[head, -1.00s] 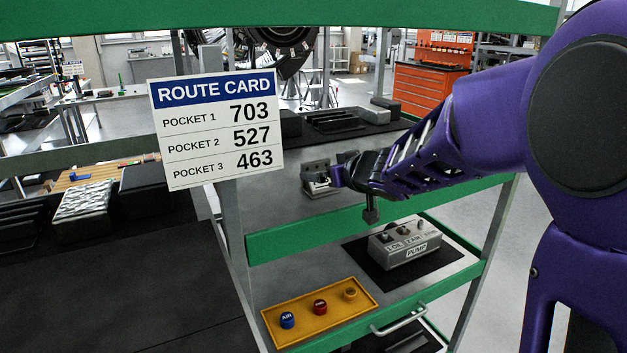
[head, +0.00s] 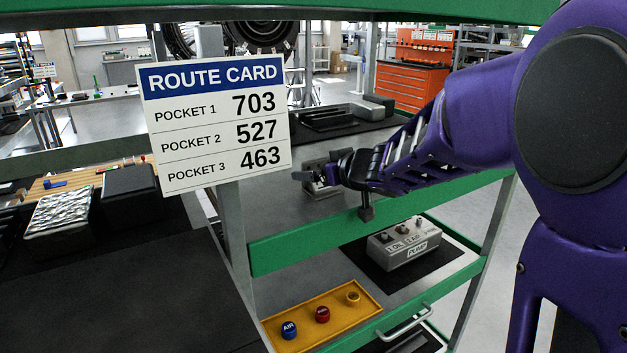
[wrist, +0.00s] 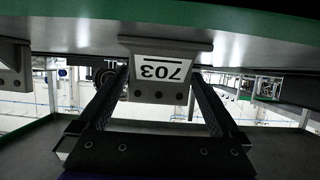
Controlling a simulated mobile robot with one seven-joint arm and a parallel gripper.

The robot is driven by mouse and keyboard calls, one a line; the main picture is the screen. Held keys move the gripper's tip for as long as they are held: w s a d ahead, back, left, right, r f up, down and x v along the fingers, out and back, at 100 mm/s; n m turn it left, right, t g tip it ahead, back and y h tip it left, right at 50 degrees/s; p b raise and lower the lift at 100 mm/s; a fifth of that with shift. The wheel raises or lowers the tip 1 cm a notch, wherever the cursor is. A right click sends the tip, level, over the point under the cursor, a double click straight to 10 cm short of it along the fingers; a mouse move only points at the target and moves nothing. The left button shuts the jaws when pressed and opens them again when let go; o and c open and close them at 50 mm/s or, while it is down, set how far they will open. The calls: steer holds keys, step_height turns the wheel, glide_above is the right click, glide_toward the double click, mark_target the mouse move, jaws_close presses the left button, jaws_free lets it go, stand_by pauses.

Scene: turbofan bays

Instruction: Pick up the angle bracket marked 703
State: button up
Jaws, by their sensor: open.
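The angle bracket marked 703 (wrist: 160,60) is a grey piece with a white label, upside down in the wrist view. It shows between the two fingers of my gripper (wrist: 159,78), which are open on either side of it. I cannot tell whether they touch it. In the head view a grey bracket (head: 324,192) on the upper shelf of the green-edged cart is partly hidden by my gripper (head: 312,177).
A second grey bracket (wrist: 12,65) is at the left edge of the wrist view. The route card (head: 215,125) stands left of my gripper. A grey pump box (head: 404,243) and a yellow tray (head: 330,318) sit on the lower shelf.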

steer(key=shift+w+a+f, duration=0.1)
steer(key=shift+w, duration=0.1)
steer(key=c, duration=1.2)
steer(key=shift+c, duration=0.2)
